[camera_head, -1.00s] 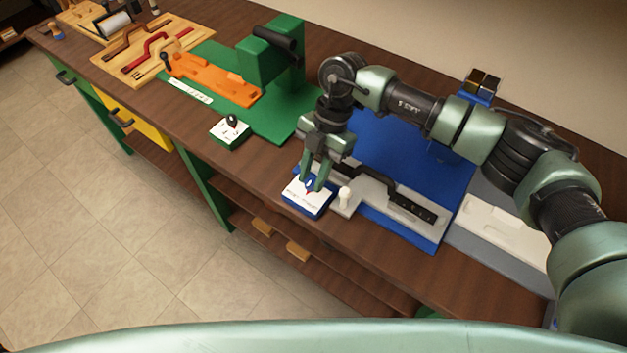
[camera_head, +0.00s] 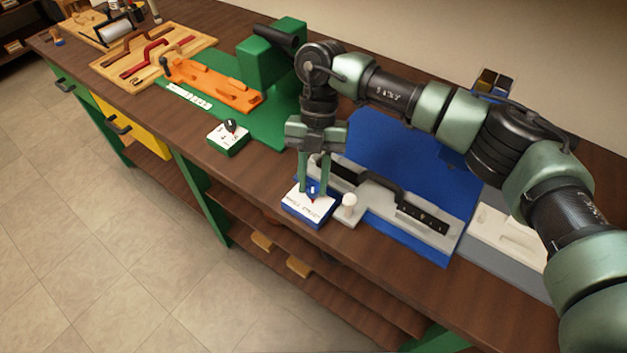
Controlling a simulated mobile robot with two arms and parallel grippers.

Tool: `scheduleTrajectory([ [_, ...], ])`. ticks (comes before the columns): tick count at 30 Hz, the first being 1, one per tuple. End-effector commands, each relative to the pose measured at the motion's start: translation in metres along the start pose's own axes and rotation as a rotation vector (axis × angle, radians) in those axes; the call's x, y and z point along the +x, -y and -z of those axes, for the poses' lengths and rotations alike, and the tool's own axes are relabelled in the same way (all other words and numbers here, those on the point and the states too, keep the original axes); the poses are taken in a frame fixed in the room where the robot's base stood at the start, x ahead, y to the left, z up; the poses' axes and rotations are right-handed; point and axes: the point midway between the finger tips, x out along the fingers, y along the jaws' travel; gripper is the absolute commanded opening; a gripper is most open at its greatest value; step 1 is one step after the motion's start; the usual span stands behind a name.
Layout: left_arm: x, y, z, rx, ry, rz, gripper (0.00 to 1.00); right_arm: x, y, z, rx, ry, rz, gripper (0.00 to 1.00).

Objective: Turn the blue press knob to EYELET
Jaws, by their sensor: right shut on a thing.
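The blue press knob (camera_head: 313,189) sits on top of a small box with a white face and blue sides (camera_head: 302,207), near the bench's front edge. Lettering runs along the front of the white face, too small to read surely. A red mark shows by the knob's front. My right gripper (camera_head: 315,188) points straight down from above and is shut on the knob, with one finger on its left and one on its right. The fingers hide part of the knob, so its exact pointing is hard to tell. My left gripper is out of view.
Left are a black knob on a green box (camera_head: 229,139) and an orange piece (camera_head: 215,85) on a green base.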

Motion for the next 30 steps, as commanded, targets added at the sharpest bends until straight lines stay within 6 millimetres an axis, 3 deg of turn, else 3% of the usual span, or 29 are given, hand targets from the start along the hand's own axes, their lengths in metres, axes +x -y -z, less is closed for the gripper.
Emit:
scheduleTrajectory([
  [9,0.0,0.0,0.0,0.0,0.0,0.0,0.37,-0.002,0.0,0.0,-0.003,0.002,-0.001,0.0],
  [10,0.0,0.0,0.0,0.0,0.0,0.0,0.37,-0.002,0.0,0.0,-0.003,0.002,-0.001,0.29],
  [12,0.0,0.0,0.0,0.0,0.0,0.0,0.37,-0.002,0.0,0.0,-0.002,0.002,-0.001,0.48],
  [23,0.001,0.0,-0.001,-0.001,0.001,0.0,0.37,-0.003,0.0,0.0,-0.001,0.002,-0.001,0.48],
  [30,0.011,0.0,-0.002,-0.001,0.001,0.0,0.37,-0.037,-0.001,-0.002,-0.001,0.005,-0.001,0.48],
])
